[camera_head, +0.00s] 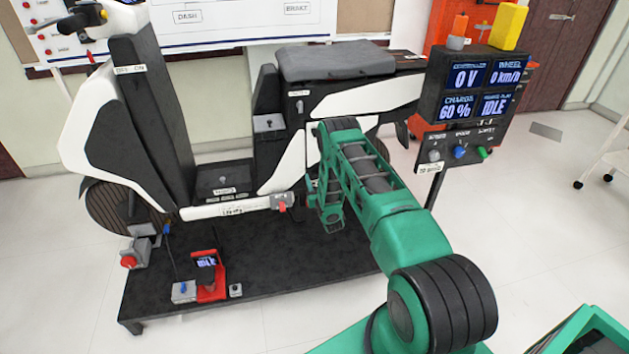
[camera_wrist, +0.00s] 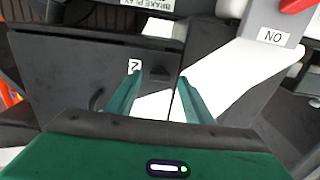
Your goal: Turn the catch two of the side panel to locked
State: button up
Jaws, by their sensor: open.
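In the wrist view a small dark catch (camera_wrist: 158,73) sits beside a white label reading 2 (camera_wrist: 134,66), on a dark panel (camera_wrist: 60,75). My gripper (camera_wrist: 159,80) is open, with its two green fingers apart and the catch showing between and just beyond the fingertips. I cannot tell whether the fingers touch anything or which way the catch is turned. In the head view my gripper (camera_head: 331,215) is beside the scooter's lower side, and my green arm hides the panel and catch there.
A red switch (camera_wrist: 295,5) on a grey block with an ON label (camera_wrist: 275,37) is close at upper right in the wrist view. The scooter stands on a black platform (camera_head: 260,285). A display box (camera_head: 470,95) on a post stands right of my arm.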

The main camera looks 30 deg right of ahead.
jog(key=shift+w+d, duration=0.1)
jog(key=shift+w, duration=0.25)
jog(key=shift+c, duration=0.4)
jog(key=c, duration=1)
jog(key=shift+o, duration=0.2)
